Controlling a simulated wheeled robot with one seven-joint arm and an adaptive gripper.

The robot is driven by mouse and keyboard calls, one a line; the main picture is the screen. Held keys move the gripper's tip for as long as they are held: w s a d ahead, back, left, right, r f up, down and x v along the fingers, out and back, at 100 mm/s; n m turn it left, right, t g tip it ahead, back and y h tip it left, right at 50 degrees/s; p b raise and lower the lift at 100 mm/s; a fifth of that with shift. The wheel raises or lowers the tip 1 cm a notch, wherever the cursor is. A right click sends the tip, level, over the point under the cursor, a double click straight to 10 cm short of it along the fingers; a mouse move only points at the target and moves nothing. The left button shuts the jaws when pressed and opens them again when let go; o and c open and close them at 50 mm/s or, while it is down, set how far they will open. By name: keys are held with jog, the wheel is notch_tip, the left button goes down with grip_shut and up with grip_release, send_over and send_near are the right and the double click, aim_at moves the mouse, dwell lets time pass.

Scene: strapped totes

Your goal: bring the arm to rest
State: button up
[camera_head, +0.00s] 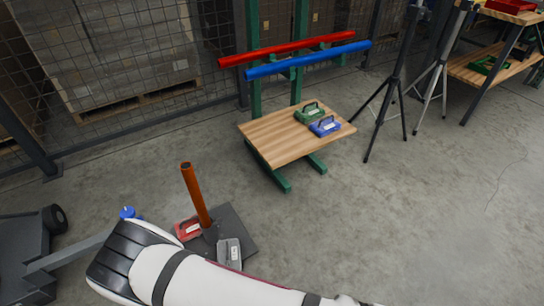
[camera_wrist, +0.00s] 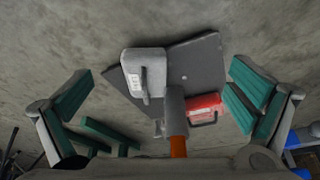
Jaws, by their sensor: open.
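My arm (camera_head: 215,282) reaches across the bottom of the head view; its gripper end is not clear there. In the wrist view my gripper (camera_wrist: 161,82) is open, with its green-padded fingers spread wide and nothing between the pads. Beyond the fingers, a grey tote (camera_wrist: 148,72) and a red tote (camera_wrist: 203,108) sit by an orange post (camera_wrist: 178,147) on a dark base plate (camera_wrist: 195,62). The head view also shows the grey tote (camera_head: 229,252), partly hidden by my arm, the red tote (camera_head: 188,229) and the orange post (camera_head: 196,195).
A low wooden stand (camera_head: 270,146) holds a green tote (camera_head: 310,115) and a blue tote (camera_head: 325,127), with a red bar (camera_head: 290,48) and blue bar (camera_head: 310,60) above. Tripods (camera_head: 390,100) and a workbench (camera_head: 500,75) stand right. The floor at lower right is clear.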

jog(key=w+a+r+g, duration=0.15)
jog(key=w+r, duration=0.35)
jog(key=r, duration=0.7)
jog(key=w+d+r+g, duration=0.15)
jog(key=d+r, duration=0.25)
jog(key=r, duration=0.6)
jog(key=w+d+r+m+y, duration=0.1)
jog(key=w+d+r, duration=0.15)
jog(key=r, duration=0.85)
jog(key=w+d+r, duration=0.2)
jog(key=d+r, duration=0.3)
jog(key=r, duration=0.5)
jog(key=s+d+r, duration=0.4)
jog(key=d+r, duration=0.4)
jog(key=s+d+r, duration=0.5)
jog(key=d+r, duration=0.2)
jog(key=r, duration=0.1)
jog(key=s+d+r+h, duration=0.1)
jog(key=s+d+r, duration=0.1)
jog(key=s+d, duration=0.65)
jog(key=s+d+r+h, duration=0.15)
jog(key=s+d, duration=0.35)
jog(key=s, duration=0.7)
notch_tip(320, 180, up, 30)
jog(key=t+p, duration=0.3)
jog(key=p, duration=2.4)
jog(key=shift+w+d+f+y, duration=0.25)
jog(key=shift+w+y, duration=0.1)
jog(key=shift+y, duration=0.1)
